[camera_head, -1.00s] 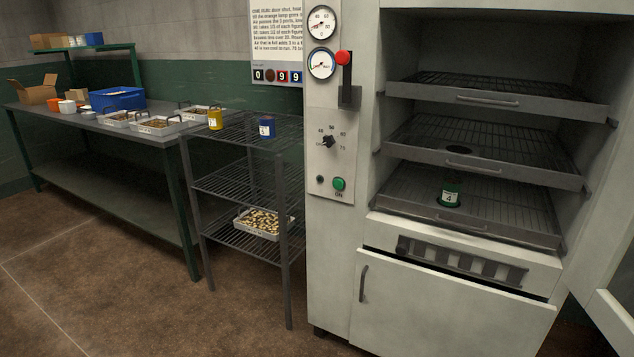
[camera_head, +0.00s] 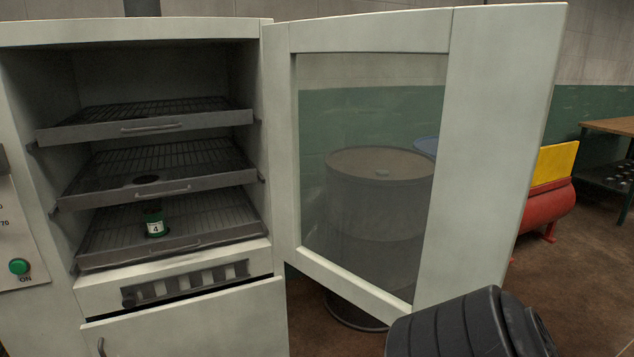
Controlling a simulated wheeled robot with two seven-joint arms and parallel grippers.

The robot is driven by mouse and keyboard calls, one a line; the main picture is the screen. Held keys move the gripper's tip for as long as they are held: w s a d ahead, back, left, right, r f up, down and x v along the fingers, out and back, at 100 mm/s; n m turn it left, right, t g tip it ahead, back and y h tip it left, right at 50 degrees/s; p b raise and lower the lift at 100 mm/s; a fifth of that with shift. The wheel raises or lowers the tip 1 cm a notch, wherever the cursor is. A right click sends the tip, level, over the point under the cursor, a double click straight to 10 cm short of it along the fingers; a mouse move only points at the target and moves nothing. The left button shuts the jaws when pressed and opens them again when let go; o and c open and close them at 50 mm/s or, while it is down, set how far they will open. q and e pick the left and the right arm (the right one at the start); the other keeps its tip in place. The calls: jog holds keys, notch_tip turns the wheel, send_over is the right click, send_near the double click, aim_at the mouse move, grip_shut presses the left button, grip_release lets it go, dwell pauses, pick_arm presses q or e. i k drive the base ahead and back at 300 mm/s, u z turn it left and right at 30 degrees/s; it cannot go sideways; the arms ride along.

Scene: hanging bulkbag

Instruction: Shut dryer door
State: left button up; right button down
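The dryer door (camera_head: 500,150) is a pale grey frame with a large window, hinged on the right side of the dryer cabinet (camera_head: 130,32). It stands wide open, swung out to the right, so the chamber is exposed. Inside are three wire racks (camera_head: 150,113). A green can labelled 4 (camera_head: 155,222) stands on the lowest rack. A dark ribbed part, which looks like my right arm, shows at the bottom right, in front of the door's lower corner. Neither gripper's fingers are in view.
A grey drum (camera_head: 375,205) shows through the door's window, with a bluish round thing behind it. A red tank with a yellow panel (camera_head: 545,190) lies right of the door, and a wooden table (camera_head: 610,126) stands beyond. A lower front panel (camera_head: 190,320) is below the chamber.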

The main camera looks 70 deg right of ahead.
aim_at(505, 61)
jog(key=u, duration=1.55)
jog(key=k, duration=2.4)
jog(key=z, duration=2.05)
jog(key=i, duration=0.45)
